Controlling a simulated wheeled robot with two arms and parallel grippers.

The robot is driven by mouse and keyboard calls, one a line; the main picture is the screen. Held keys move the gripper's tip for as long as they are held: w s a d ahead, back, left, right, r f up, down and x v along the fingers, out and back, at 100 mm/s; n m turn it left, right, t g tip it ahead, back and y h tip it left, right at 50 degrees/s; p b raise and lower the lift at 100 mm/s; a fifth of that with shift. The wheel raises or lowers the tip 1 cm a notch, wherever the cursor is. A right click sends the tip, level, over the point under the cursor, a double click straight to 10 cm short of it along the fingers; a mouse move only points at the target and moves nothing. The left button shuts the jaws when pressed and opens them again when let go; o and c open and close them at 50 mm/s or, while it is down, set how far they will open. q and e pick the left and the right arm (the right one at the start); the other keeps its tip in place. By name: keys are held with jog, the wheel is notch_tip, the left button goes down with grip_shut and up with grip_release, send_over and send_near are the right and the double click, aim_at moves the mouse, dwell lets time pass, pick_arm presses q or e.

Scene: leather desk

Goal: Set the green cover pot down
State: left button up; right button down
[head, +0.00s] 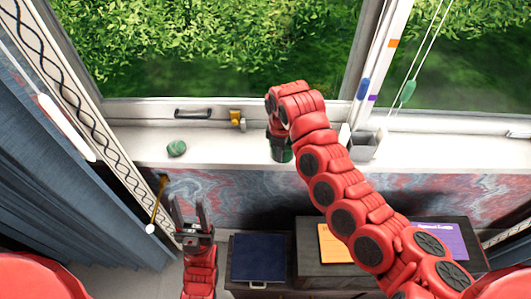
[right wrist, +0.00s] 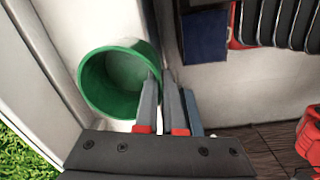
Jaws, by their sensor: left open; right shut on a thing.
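The green cover pot (head: 281,151) is at the front part of the white window sill in the head view, mostly hidden by my right arm. The right wrist view shows its round open mouth and green inner wall (right wrist: 98,100). My right gripper (right wrist: 160,75) is shut on the pot's wall, with one finger inside the rim and one outside. In the head view the right fingers are hidden. I cannot tell whether the pot's base touches the sill. My left gripper (head: 188,207) is open and empty, low in front of the sill.
A green lump (head: 176,148) lies on the sill (head: 220,150) to the left, with bare sill between it and the pot. A grey box (head: 366,146) stands right of the pot. The window frame is behind. Below are a blue folder (head: 259,257) and a dark cabinet (head: 307,245).

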aim_at(272, 150)
jog(key=w+a, duration=0.1)
jog(key=a+p, duration=0.1)
jog(key=shift+w+a+f, duration=0.15)
jog(key=shift+w+a, duration=0.15)
jog(key=shift+w, duration=0.1)
jog(key=shift+w+a+f, duration=0.1)
jog(key=shift+w+a, duration=0.25)
jog(key=shift+a, duration=0.05)
jog(key=shift+w+a+p, duration=0.15)
jog(key=shift+a+p, duration=0.25)
notch_tip(272, 150, down, 3)
jog(key=shift+w+a+f+p, duration=0.1)
jog(key=shift+a+p, duration=0.05)
jog(key=shift+p, duration=0.9)
jog(key=shift+f, duration=0.15)
jog(key=shift+f, duration=0.1)
